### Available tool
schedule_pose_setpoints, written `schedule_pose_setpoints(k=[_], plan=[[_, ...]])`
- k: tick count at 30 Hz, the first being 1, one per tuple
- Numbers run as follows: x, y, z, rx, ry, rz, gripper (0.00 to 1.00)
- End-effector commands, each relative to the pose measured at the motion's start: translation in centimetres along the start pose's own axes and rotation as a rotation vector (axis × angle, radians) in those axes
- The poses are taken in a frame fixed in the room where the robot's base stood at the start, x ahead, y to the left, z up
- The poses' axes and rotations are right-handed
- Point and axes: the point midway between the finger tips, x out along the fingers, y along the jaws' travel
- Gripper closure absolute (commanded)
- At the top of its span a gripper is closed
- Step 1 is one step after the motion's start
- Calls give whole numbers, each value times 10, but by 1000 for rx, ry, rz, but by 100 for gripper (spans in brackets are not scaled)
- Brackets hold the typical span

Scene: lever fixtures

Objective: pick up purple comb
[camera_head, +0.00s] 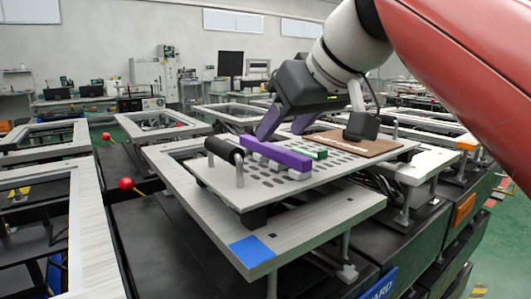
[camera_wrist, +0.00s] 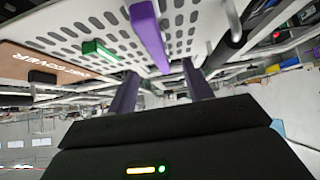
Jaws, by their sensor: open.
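The purple comb (camera_head: 275,152) is a long purple bar with blocks under it, lying on the light perforated plate (camera_head: 232,182) in the head view. In the wrist view the comb (camera_wrist: 149,36) runs from the top edge down towards the space between my fingers. My gripper (camera_head: 281,133) is open and empty, just above and behind the comb. In the wrist view my gripper (camera_wrist: 159,70) has its two dark fingers apart, with the comb's near end in line with the gap. I cannot tell the exact distance to it.
A black cylindrical handle (camera_head: 222,149) stands beside the comb's left end. A small green piece (camera_head: 319,152) and a brown lettered board (camera_head: 352,142) are to the right on the plate. A blue patch (camera_head: 251,249) marks the frame's front corner. Red ball-tipped levers (camera_head: 126,184) are at left.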

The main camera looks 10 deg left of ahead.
Motion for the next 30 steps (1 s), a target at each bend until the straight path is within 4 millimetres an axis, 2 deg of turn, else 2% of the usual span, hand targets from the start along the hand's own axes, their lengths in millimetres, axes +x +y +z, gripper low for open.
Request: schedule_pose_setpoints(k=[10,13,20,30], plan=[[49,-1,3,0,-3,-1,49],[56,-1,3,-1,-1,-1,49],[56,-1,2,0,0,0,49],[56,-1,2,0,0,0,94]])
